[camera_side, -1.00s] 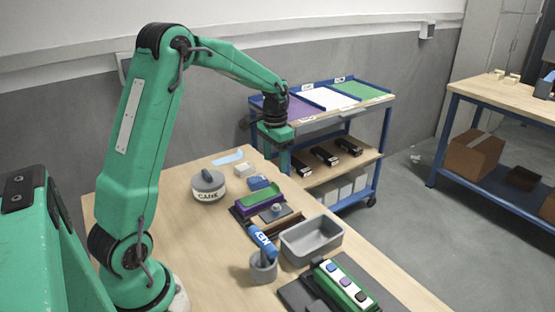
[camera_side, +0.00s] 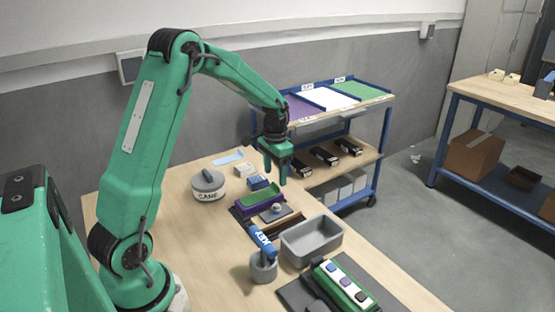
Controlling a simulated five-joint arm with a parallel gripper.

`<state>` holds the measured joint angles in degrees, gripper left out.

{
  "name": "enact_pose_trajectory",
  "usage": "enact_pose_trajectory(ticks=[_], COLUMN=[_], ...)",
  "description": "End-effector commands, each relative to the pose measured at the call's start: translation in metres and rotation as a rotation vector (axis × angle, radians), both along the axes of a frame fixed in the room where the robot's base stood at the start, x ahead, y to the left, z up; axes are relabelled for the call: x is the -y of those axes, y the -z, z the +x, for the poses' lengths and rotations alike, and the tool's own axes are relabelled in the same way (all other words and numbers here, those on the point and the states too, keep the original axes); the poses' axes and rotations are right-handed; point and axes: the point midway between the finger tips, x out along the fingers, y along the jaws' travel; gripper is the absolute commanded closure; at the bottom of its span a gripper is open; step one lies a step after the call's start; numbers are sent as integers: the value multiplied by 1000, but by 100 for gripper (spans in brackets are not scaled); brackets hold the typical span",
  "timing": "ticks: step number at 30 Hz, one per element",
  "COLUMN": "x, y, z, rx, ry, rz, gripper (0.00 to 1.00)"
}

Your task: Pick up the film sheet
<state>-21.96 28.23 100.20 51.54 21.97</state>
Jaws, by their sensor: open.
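A thin pale blue sheet (camera_side: 228,158), which looks like the film sheet, lies flat near the far edge of the wooden table (camera_side: 190,255). My gripper (camera_side: 275,175) is open with its fingers pointing down. It is to the right of the sheet and apart from it, appearing over the far right side of the table near a small blue block (camera_side: 258,183). Nothing shows between the fingers. How high the fingertips are above the table is hard to tell.
A round grey-lidded "CASE" container (camera_side: 208,186) and a small white block (camera_side: 243,170) stand near the sheet. A green and purple block (camera_side: 260,203), a grey tray (camera_side: 312,241) and a cup (camera_side: 263,268) stand nearer. A blue cart (camera_side: 345,115) stands behind.

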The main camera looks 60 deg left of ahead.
Motion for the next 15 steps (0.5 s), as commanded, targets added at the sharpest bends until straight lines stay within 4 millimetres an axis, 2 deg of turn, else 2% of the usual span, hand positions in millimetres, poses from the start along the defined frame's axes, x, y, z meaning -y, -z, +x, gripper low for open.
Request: enact_pose_trajectory(ticks=[7, 15], x=[1, 1], y=[29, 35], z=[-1, 0], rx=[-3, 0], ry=[0, 0], rz=[-1, 0], gripper=[38, 38])
